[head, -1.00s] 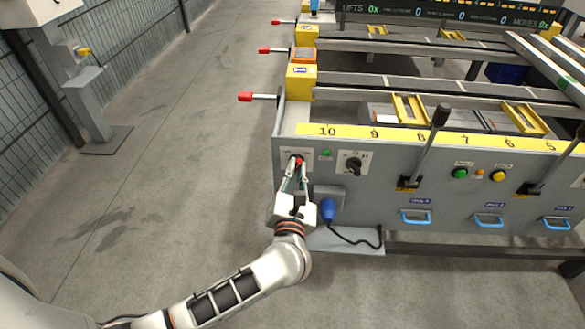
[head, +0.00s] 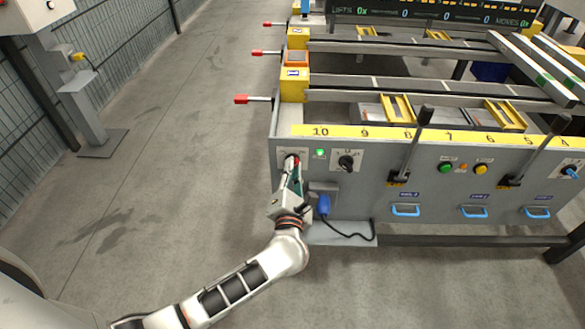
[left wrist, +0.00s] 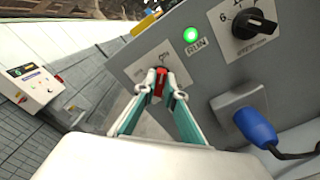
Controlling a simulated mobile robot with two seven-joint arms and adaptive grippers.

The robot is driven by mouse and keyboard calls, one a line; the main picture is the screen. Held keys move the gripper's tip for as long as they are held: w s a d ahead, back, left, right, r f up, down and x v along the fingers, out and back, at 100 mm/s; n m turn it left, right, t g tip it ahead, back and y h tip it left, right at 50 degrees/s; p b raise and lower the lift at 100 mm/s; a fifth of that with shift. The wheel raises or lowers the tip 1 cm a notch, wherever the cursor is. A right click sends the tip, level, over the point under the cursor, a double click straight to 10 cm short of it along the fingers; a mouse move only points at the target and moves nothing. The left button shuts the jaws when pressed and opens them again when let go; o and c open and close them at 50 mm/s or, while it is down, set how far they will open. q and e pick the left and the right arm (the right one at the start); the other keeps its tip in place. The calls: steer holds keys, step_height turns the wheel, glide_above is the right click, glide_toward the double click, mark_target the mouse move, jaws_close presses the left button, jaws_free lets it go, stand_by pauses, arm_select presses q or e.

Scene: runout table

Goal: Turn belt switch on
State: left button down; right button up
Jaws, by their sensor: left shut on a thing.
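The belt switch is a red knob (left wrist: 159,83) on a pale plate marked ON, at the left end of the grey control panel; its red also shows in the head view (head: 291,160). My left gripper (head: 292,168) is shut on the knob, with a fingertip on either side of it in the left wrist view (left wrist: 160,76). The fingers hide part of the knob and plate. The green RUN lamp (left wrist: 190,35) beside it glows, and it also shows lit in the head view (head: 320,153). My right gripper is in neither view.
A black rotary knob (head: 346,162) sits right of the lamp, and a blue plug (head: 323,205) with a black cable sits below it. Black-handled levers (head: 410,150) stand out from the panel farther right. Red-tipped rods (head: 241,99) stick out left.

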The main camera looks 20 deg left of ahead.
arm_select(q)
steer(key=shift+f, duration=0.1)
steer(key=c, duration=2.1)
jaws_free()
steer(key=v, duration=1.2)
